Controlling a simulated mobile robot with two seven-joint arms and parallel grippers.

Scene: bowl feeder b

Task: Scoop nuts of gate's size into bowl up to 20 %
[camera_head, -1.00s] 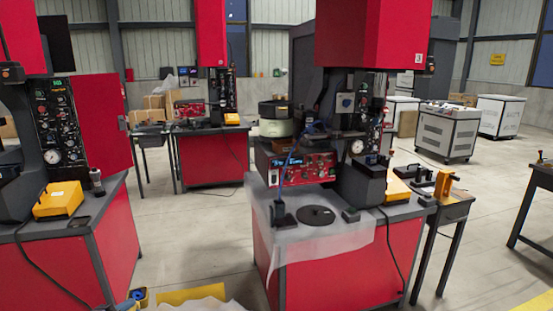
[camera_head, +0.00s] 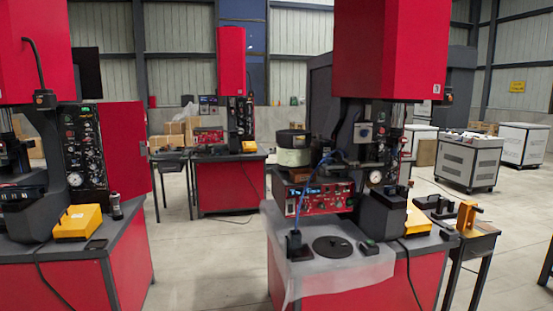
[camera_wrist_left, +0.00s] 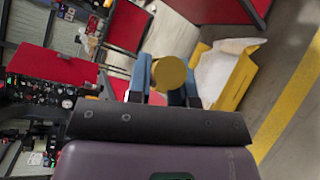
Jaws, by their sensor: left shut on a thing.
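My left gripper (camera_wrist_left: 166,84) shows in the left wrist view, its blue fingers shut on a round yellow thing, possibly the scoop (camera_wrist_left: 169,71). I see its round yellow face; the rest of its shape is hidden. A yellow box with a white liner (camera_wrist_left: 228,75) lies on the floor to the right of the gripper in that view; its contents cannot be made out. In the head view the feeder bowl (camera_head: 293,138), dark above and pale green below, sits over the red control unit of the right-hand machine. The bowl's inside and the gate cannot be made out. My right gripper is not in view.
The right-hand red machine (camera_head: 385,45) has a bench with a clear sheet (camera_head: 330,280) over its edge and a black disc (camera_head: 333,247). Another red machine (camera_head: 130,145) stands at the left. Open floor (camera_head: 210,265) lies between them. A side table with an orange fixture (camera_head: 467,215) stands right.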

